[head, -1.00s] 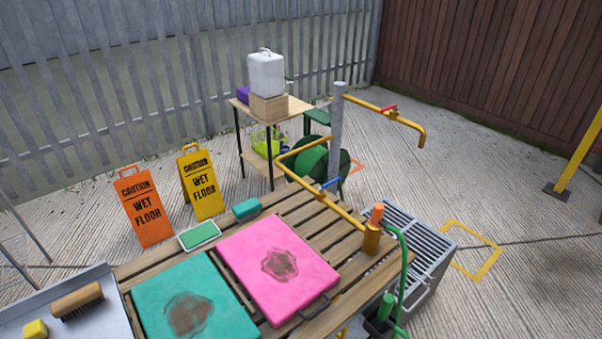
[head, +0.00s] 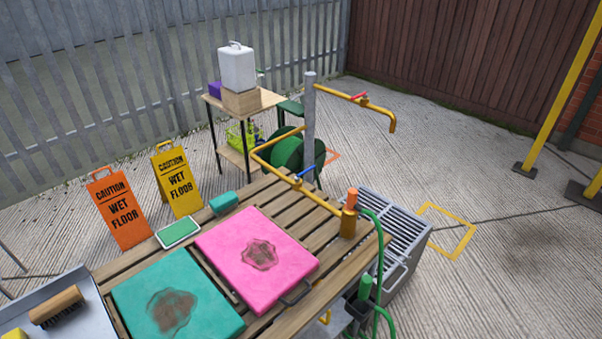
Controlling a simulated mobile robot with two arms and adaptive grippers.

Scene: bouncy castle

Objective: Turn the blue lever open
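The blue lever (head: 306,172) sits on the yellow pipe (head: 321,202) that runs low along the far right edge of the slatted wooden table. The lever looks roughly in line with, or slightly angled to, the pipe; its exact angle is hard to tell at this size. The pipe ends at a yellow fitting with an orange top (head: 351,198), where a green hose (head: 379,262) hangs down. A red lever (head: 359,97) is on the upper yellow pipe, which comes off the grey post (head: 309,125). Neither of my grippers is in view.
The slatted table (head: 335,262) carries a pink mat (head: 290,258), a teal mat (head: 215,305) and a green sponge (head: 225,202). A grey grated unit (head: 395,225) stands right of the table. Open concrete lies to the right.

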